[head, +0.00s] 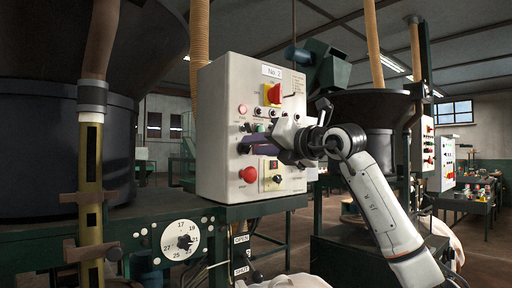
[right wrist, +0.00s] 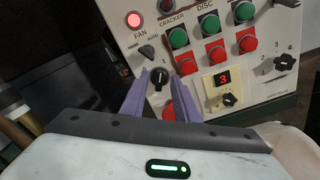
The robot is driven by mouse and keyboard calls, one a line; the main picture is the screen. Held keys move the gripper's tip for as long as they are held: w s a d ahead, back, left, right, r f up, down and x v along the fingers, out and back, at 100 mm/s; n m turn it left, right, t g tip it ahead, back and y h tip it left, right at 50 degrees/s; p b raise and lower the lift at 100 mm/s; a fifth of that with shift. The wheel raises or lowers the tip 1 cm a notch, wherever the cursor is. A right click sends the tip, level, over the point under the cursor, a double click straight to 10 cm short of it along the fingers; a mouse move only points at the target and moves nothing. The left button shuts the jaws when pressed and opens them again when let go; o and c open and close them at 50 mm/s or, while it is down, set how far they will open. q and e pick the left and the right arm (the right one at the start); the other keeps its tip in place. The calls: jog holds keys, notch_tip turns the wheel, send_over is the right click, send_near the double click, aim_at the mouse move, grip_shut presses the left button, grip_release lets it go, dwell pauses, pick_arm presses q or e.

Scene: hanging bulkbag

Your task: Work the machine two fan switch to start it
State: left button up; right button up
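The machine two control box (head: 225,125), labelled "No. 2", stands on the green bench in the head view. My right gripper (head: 255,146) reaches its front from the right and covers part of the panel. In the right wrist view, the fan switch (right wrist: 154,79) is a black knob under the FAN label, with small position labels around it. My left gripper is out of view.
Green buttons (right wrist: 179,38) and red buttons (right wrist: 186,67) sit right of the switch. A large red knob (head: 249,174) sits low on the box. A dial (head: 180,240) is on the bench front.

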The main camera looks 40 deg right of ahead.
jog(key=s+b, duration=0.2)
jog(key=s, duration=0.7)
jog(key=shift+s+d, duration=0.3)
jog(key=shift+d, duration=0.05)
